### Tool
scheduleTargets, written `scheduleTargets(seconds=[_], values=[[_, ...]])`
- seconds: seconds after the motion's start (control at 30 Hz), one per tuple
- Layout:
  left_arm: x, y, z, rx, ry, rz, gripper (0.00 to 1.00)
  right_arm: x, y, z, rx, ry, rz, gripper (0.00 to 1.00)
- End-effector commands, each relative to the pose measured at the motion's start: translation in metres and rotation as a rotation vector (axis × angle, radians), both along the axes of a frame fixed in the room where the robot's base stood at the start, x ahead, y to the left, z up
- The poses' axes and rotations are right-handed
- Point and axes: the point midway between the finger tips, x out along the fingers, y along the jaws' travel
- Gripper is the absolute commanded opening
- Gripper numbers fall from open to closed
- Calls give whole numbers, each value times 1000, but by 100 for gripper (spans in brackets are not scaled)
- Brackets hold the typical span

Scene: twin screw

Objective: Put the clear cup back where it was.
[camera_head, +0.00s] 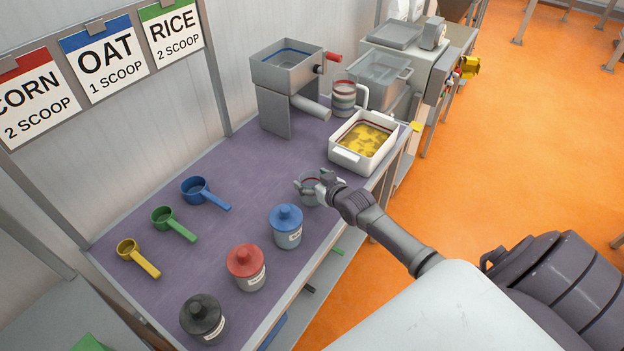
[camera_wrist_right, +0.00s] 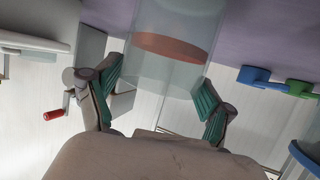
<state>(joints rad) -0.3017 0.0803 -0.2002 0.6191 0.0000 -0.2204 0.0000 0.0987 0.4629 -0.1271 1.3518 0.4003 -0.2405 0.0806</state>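The clear cup (camera_head: 311,192) is see-through, with a reddish band. It is near the table's front edge, between the blue-lidded jar and the white tub. My right gripper (camera_head: 318,184) has its fingers around it. In the right wrist view the clear cup (camera_wrist_right: 168,48) is between the two green-padded fingers (camera_wrist_right: 158,72), whose tips appear to touch its sides. I cannot tell whether its base touches the table. My left gripper is not in view.
A white tub (camera_head: 347,158) with yellow contents stands behind the cup. A blue-lidded jar (camera_head: 286,228), red-lidded jar (camera_head: 246,268) and black-lidded jar (camera_head: 204,318) line the front. Blue (camera_head: 197,190), green (camera_head: 165,218) and yellow (camera_head: 130,252) scoops lie left. A striped, handled jug (camera_head: 343,99) stands near the mill (camera_head: 285,75).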

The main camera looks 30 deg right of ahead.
Motion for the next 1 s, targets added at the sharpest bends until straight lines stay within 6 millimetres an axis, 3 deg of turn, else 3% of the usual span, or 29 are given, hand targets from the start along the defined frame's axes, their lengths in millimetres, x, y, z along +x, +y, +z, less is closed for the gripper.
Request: scheduleTargets(seconds=[0.47, 1.0], values=[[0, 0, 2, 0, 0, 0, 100, -3, 0, 3, 0, 1, 0, 96], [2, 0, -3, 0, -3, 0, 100, -95, 0, 40, -1, 2, 0, 96]])
